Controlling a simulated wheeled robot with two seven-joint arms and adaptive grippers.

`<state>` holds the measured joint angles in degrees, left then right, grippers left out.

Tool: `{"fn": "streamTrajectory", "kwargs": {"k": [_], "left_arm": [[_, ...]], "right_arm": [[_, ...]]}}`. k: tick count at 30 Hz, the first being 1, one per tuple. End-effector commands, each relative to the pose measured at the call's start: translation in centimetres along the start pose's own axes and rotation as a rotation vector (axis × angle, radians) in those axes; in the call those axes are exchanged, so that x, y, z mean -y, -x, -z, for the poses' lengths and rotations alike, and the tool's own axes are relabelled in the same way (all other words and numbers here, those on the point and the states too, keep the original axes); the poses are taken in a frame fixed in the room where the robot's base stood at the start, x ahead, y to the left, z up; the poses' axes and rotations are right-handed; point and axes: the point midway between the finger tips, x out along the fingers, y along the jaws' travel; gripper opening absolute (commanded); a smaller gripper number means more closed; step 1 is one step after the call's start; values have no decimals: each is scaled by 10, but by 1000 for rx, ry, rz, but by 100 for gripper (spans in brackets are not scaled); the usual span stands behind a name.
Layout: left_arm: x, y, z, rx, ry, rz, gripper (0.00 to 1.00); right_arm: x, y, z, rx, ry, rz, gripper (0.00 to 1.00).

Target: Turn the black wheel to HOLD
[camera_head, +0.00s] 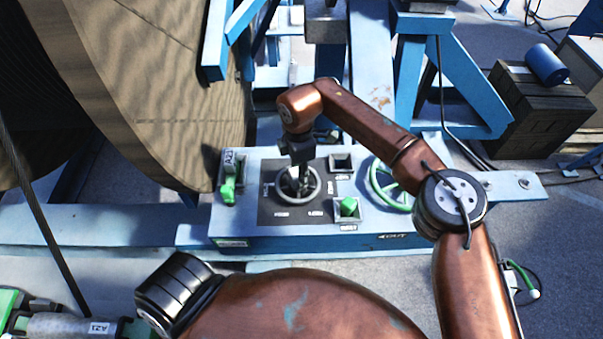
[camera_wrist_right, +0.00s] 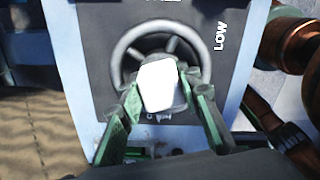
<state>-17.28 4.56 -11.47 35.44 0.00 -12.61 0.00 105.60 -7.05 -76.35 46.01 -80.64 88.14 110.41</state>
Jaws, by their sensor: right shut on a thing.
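The black wheel (camera_head: 316,192) looks dark with a greyer rim. It sits on a dark square plate (camera_head: 268,210) on the blue-white control box. My right gripper (camera_head: 299,170) reaches down onto it from above, shut at its middle. In the right wrist view, the wheel's rim (camera_wrist_right: 122,52) shows around a pale block (camera_wrist_right: 158,85) at its centre, with green finger pads on both sides. Small labels stand around the wheel; in the wrist view LOW (camera_wrist_right: 219,36) is readable at the right. HOLD cannot be read. My left gripper is not in view.
A green handwheel (camera_head: 376,186) is right of the black wheel. A green lever (camera_head: 228,190) is on the left and a green switch (camera_head: 348,206) close by on the right. A large wooden reel (camera_head: 160,90) rises at left. Blue frame beams (camera_head: 455,75) stand behind.

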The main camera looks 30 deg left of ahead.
Motion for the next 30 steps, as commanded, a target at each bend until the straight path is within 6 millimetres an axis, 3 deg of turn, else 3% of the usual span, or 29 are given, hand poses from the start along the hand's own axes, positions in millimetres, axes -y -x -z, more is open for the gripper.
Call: {"fn": "streamTrajectory", "kwargs": {"k": [4,5,12,23,30], "left_arm": [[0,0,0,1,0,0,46],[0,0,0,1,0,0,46],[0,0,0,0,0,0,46],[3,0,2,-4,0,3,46],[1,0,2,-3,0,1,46]], "right_arm": [[-1,1,0,-5,-6,-4,0],[-1,1,0,-5,-6,-4,33],[0,1,0,-3,-4,-2,49],[0,6,-1,-2,-4,-2,49],[-1,48,-1,0,-5,-4,49]]}}
